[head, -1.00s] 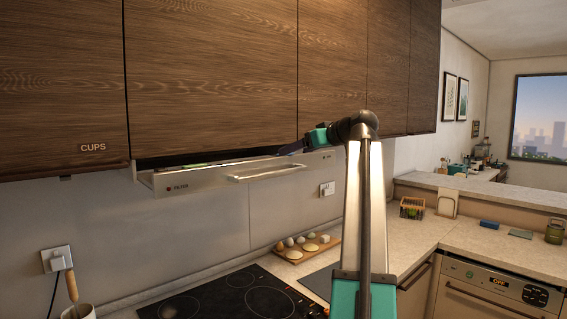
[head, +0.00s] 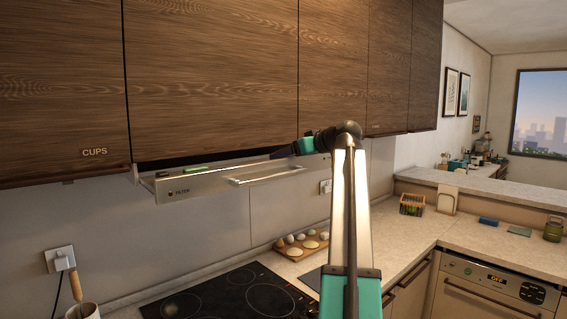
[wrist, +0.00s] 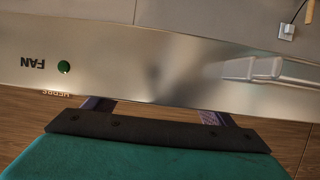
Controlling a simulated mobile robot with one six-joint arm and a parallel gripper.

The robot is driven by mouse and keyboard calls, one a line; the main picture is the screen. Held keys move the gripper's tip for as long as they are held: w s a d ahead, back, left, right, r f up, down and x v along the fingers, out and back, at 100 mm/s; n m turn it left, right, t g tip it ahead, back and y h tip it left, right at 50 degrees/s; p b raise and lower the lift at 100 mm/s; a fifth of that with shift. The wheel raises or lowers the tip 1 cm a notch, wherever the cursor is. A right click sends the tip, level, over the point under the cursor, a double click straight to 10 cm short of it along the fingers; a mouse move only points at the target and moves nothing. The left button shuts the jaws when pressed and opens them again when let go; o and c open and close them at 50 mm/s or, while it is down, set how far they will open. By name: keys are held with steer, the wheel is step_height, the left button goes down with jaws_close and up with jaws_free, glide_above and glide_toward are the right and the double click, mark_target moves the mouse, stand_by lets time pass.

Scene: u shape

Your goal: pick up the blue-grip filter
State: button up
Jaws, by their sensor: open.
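A steel hood front marked FILTER (head: 205,188) hangs out below the wooden wall cabinets, with a bar handle (head: 265,176) on it. A green piece (head: 197,170) shows in the gap behind its upper left edge. I see no blue grip clearly. My gripper (head: 290,150) is at the right part of the front's upper edge. In the wrist view my open gripper (wrist: 155,110) has its two purple fingers apart at the edge of the steel front, with nothing seen between them. Whether they touch it I cannot tell. The handle (wrist: 255,69) and FAN mark are beside them.
Wooden cabinets (head: 215,75) close the space above the hood. A black hob (head: 235,295) lies below, with a board of eggs (head: 303,245) behind it to the right. An outlet (head: 58,259) and a utensil pot (head: 82,310) are at lower left.

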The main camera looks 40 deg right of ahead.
stand_by(0.4)
steer(key=c, duration=1.3)
steer(key=shift+r, duration=0.15)
steer(key=shift+r+b, duration=1.85)
steer(key=shift+r, duration=3.05)
